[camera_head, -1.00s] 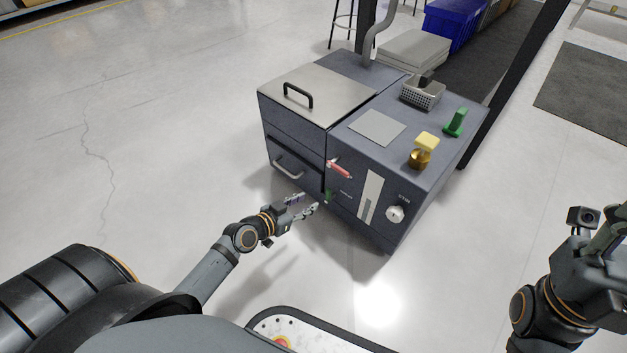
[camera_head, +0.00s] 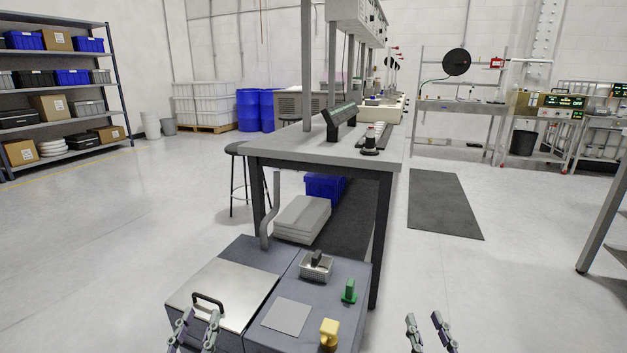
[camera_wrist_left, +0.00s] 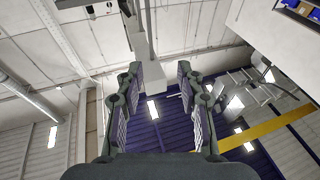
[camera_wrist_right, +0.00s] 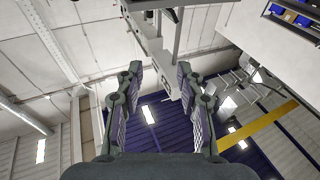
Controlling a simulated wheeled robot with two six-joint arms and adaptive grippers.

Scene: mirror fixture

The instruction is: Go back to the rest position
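My left gripper (camera_head: 195,330) shows at the bottom of the head view, pointing up in front of the grey machine's (camera_head: 350,275) left side. Its fingers are apart and empty; in the left wrist view (camera_wrist_left: 160,105) only ceiling and walls show between them. My right gripper (camera_head: 431,333) points up at the bottom right of the head view, over bare floor. Its fingers are also apart with nothing between them, as the right wrist view (camera_wrist_right: 161,105) shows.
The machine carries a metal lid (camera_head: 225,290) with a black handle, a wire basket (camera_head: 317,268), a green part (camera_head: 349,291) and a yellow-topped part (camera_head: 329,333). A workbench (camera_head: 330,158) stands behind it. Floor is clear to the left and right.

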